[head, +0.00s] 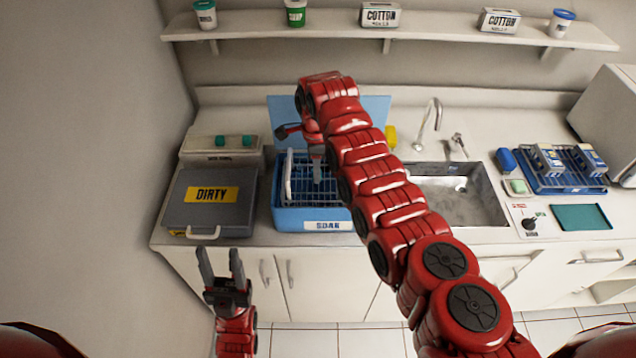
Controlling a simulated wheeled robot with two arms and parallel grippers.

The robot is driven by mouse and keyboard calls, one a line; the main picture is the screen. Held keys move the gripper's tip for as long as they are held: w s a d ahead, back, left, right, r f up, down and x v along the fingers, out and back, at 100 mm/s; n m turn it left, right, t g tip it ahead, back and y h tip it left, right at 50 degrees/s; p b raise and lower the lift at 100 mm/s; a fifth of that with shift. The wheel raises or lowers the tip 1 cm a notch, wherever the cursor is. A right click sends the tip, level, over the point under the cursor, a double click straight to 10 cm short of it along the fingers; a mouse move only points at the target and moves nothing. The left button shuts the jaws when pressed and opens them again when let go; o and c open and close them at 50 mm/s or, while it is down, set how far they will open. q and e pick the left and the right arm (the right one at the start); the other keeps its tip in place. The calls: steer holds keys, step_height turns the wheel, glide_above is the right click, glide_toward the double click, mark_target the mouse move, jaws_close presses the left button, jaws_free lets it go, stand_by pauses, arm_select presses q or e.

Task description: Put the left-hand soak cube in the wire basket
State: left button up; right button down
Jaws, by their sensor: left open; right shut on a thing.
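The blue tub labelled like "SOAK" (283,217) stands on the counter left of the sink, with its blue lid raised behind. The wire basket (297,194) sits inside it, a pale handle at its left side. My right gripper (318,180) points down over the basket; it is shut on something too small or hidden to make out. My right arm covers the tub's right part. I cannot pick out any soak cube. My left gripper (221,262) is open and empty, in front of the counter, below the grey case marked "DIRTY" (170,213).
The sink (470,190) and tap (428,125) are right of the tub. A blue rack (560,183) with labelled blocks, a teal mat (580,217) and a white appliance stand further right. A shelf (420,37) with jars and cotton boxes runs above.

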steer(key=shift+w+f, duration=0.2)
steer(key=b, duration=0.2)
steer(key=shift+w+d+f+b, duration=0.1)
steer(key=shift+w+d+b, duration=0.1)
steer(key=shift+b, duration=0.15)
step_height(320, 180, down, 3)
steer(key=shift+r+b, duration=0.1)
steer(key=shift+b, duration=0.25)
steer(key=shift+f, duration=0.2)
steer(key=shift+w+r, duration=0.1)
